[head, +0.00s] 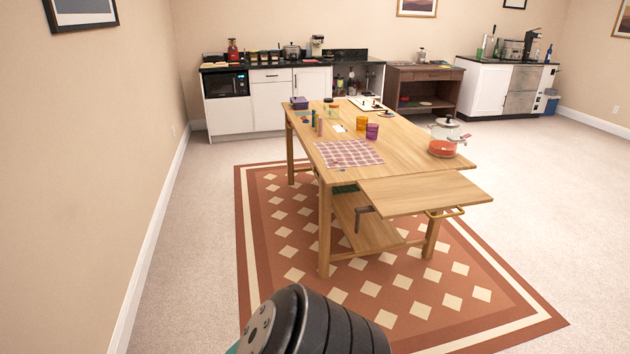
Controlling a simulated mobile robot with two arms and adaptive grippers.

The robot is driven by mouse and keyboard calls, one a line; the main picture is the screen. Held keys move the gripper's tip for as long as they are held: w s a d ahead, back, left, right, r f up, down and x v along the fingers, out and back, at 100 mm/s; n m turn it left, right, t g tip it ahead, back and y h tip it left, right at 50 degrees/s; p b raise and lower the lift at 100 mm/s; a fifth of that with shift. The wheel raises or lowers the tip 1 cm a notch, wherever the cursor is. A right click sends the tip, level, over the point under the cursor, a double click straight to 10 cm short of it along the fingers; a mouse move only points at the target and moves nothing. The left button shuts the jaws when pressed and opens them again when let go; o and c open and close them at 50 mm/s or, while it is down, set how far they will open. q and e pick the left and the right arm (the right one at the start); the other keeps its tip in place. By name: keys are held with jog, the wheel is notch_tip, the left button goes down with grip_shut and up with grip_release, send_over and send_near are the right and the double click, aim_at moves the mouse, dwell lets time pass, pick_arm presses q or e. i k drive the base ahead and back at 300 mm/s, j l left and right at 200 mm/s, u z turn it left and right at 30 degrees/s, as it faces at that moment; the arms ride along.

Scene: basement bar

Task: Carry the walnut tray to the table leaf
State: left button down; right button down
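The table leaf (425,192) is a light wooden panel at the near end of the long wooden table (410,146). The part of the leaf's top that shows is bare. I cannot make out a walnut tray in this view. A dark, rounded part of my own arm shows at the bottom centre, well short of the table. Neither gripper is in view.
The table holds a checked cloth (348,153), a glass pot with red contents (443,138), purple and yellow cups and small items. A patterned rug (300,245) lies under it. Counters (262,98) and a brown cabinet (425,90) line the back. Carpet at right is clear.

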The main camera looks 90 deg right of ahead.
aim_at(424, 190)
jog(key=z, duration=1.7)
jog(key=l+z, duration=0.35)
jog(key=l, duration=0.35)
jog(key=l+z, duration=0.35)
jog(key=l, duration=0.4)
jog(key=k, duration=0.05)
